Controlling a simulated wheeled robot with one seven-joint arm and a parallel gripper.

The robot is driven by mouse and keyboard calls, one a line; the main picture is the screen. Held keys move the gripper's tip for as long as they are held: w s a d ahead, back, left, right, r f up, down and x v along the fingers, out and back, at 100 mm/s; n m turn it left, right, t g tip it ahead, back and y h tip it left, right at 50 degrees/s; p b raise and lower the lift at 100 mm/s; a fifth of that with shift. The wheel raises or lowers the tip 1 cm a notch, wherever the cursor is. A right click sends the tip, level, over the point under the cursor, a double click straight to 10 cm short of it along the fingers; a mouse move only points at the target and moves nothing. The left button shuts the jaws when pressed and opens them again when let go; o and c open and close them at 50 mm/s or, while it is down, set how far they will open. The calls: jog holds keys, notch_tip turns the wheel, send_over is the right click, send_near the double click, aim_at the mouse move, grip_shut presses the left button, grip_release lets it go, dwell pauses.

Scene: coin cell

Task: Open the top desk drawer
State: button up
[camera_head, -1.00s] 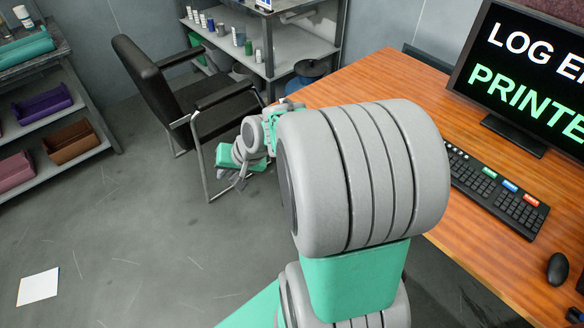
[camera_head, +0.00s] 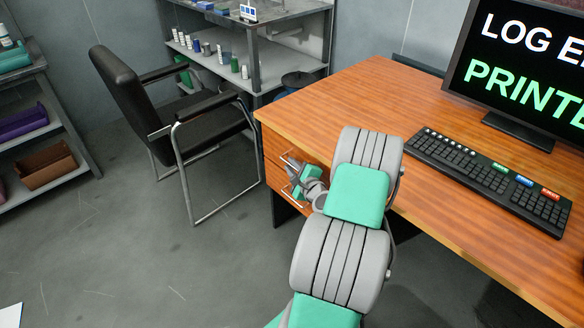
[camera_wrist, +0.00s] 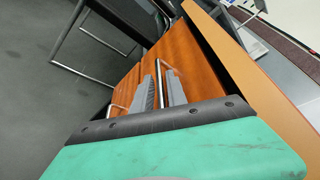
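The wooden desk drawers (camera_head: 275,150) are on the desk's left end in the head view, with two bar handles one above the other. In the wrist view the top drawer front (camera_wrist: 183,52) lies beside the desktop edge, with a dark gap between them. Its metal handle (camera_wrist: 160,84) stands between the two grey fingers of my gripper (camera_wrist: 162,90). The fingers are apart, one on each side of the bar, and I cannot tell whether either touches it. The lower handle (camera_wrist: 118,107) shows to the left. In the head view my gripper (camera_head: 297,181) is at the drawer fronts, partly hidden by my arm.
A black chair (camera_head: 190,110) stands left of the desk. A keyboard (camera_head: 490,180) and monitor (camera_head: 530,65) are on the desktop (camera_head: 340,95). A metal shelf (camera_head: 240,60) stands behind. The floor left of the drawers is clear up to the chair.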

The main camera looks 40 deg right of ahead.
jog(key=shift+w, duration=0.1)
jog(key=shift+c, duration=0.2)
grip_shut()
dwell(1.2)
